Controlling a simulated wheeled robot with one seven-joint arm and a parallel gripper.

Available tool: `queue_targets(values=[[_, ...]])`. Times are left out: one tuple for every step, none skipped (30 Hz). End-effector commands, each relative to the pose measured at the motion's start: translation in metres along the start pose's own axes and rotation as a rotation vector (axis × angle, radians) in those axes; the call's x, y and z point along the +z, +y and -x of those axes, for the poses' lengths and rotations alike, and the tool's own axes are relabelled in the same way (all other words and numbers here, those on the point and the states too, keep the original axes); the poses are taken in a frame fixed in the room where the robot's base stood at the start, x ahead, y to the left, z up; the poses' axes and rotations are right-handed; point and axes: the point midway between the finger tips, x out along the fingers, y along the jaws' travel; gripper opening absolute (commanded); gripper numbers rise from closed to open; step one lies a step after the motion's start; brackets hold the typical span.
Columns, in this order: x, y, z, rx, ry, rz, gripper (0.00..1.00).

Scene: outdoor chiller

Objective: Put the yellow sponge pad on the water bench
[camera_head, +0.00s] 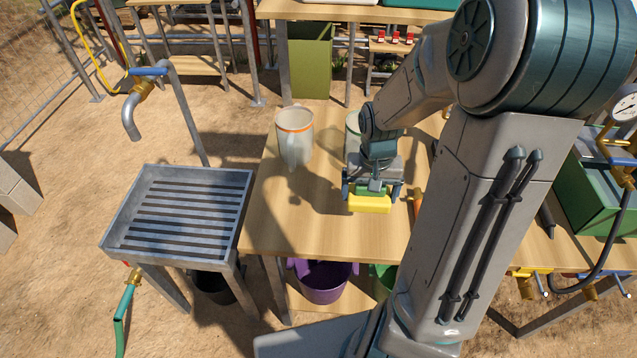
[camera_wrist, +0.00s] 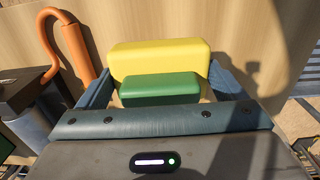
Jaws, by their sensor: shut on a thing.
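The yellow sponge pad (camera_head: 369,203) is a yellow block with a green block against it. My gripper (camera_head: 371,190) is shut on it, over the wooden table. In the wrist view the pad (camera_wrist: 160,60) lies between the two blue fingers, its green part (camera_wrist: 160,89) nearer the palm. It seems to be held above the table, but the exact height is hard to tell. The water bench (camera_head: 128,218) seems to be the grey metal slatted tray on legs, left of the table under a tap. Its slats are empty.
A grey tap (camera_head: 133,115) with a blue handle rises behind the slatted tray. A white pitcher (camera_head: 295,140) with an orange rim stands on the wooden table (camera_head: 285,215), left of my gripper; a green-rimmed vessel (camera_head: 352,130) stands behind it. A purple bucket (camera_head: 323,285) sits below.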

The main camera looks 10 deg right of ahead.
Motion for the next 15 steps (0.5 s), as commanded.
queue_targets(values=[[-0.001,-0.003,-0.002,-0.003,0.001,0.003,0.62],[-0.002,-0.006,-0.003,-0.004,0.001,0.006,0.62],[-0.004,-0.011,-0.006,-0.005,0.001,0.008,0.62],[-0.006,-0.016,-0.009,-0.006,0.0,0.011,0.62],[-0.008,-0.021,-0.012,-0.006,0.0,0.014,0.62],[-0.011,-0.03,-0.017,-0.008,-0.001,0.016,0.62],[-0.013,-0.036,-0.02,-0.007,-0.001,0.018,0.62],[-0.016,-0.042,-0.024,-0.007,-0.002,0.018,0.62],[-0.019,-0.05,-0.029,-0.007,-0.002,0.019,0.62],[-0.022,-0.055,-0.032,-0.007,-0.002,0.018,0.62],[-0.025,-0.06,-0.035,-0.007,-0.001,0.018,0.62],[-0.028,-0.068,-0.04,-0.006,-0.001,0.017,0.62],[-0.03,-0.073,-0.044,-0.007,-0.002,0.017,0.62],[-0.034,-0.078,-0.046,-0.006,0.0,0.016,0.62],[-0.036,-0.084,-0.051,-0.006,-0.001,0.015,0.62]])
